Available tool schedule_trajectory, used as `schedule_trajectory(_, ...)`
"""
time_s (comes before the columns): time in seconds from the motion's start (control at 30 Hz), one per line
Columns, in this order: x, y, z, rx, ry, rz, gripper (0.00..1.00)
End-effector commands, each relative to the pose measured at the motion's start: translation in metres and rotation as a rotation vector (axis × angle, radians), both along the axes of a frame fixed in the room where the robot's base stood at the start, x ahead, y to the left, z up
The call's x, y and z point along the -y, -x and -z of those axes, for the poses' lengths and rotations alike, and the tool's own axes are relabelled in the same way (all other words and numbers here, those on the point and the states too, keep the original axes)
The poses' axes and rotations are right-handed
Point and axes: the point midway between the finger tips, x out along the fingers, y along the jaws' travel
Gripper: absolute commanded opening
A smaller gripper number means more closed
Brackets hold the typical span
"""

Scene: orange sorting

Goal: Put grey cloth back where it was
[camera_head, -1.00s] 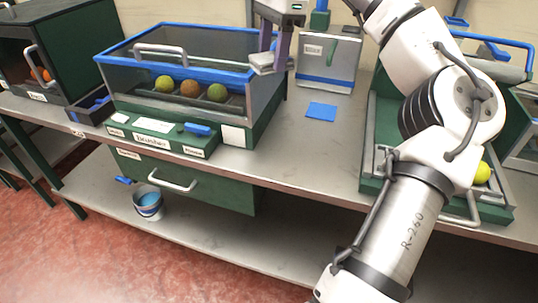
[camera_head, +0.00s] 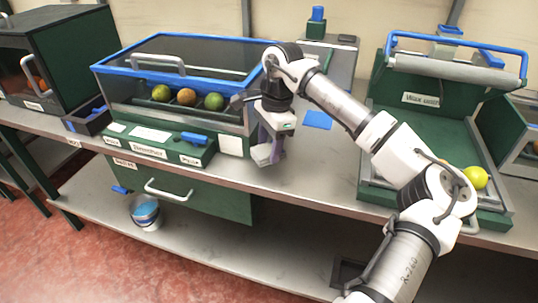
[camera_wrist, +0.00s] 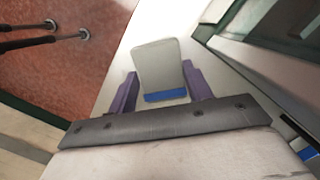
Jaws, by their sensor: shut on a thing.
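My gripper (camera_head: 268,150) has purple fingers and is shut on a small grey cloth (camera_head: 261,155). It holds the cloth above the bench, just right of the glass-topped box's front right corner. In the wrist view the grey cloth (camera_wrist: 158,65) is a flat, stiff-looking piece between the purple fingers (camera_wrist: 163,92), with a blue strip at its near edge. A flat blue square (camera_head: 318,119) lies on the bench, behind and to the right of my gripper. I cannot tell whether the cloth touches the bench.
The glass-topped box (camera_head: 240,118) with a blue rim holds three fruits. A green open-topped station (camera_head: 425,130) with a yellow fruit stands at right. The bench front (camera_head: 300,185) is clear. A bucket (camera_head: 145,212) sits on the lower shelf.

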Motion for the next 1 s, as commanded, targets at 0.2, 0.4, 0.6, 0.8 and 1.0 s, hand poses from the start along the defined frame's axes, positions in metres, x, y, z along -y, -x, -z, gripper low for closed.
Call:
schedule_trajectory(0.2, 0.0, 0.001, 0.031, -0.003, -0.002, 0.0, 0.29)
schedule_trajectory(0.4, 0.0, 0.0, 0.036, 0.0, 0.0, -0.001, 0.29)
schedule_trajectory(0.6, 0.0, 0.0, 0.041, 0.0, 0.0, 0.0, 0.29)
schedule_trajectory(0.8, 0.0, 0.0, 0.039, -0.001, -0.001, -0.001, 0.72)
schedule_trajectory(1.0, 0.0, 0.0, 0.039, -0.001, -0.001, -0.001, 0.72)
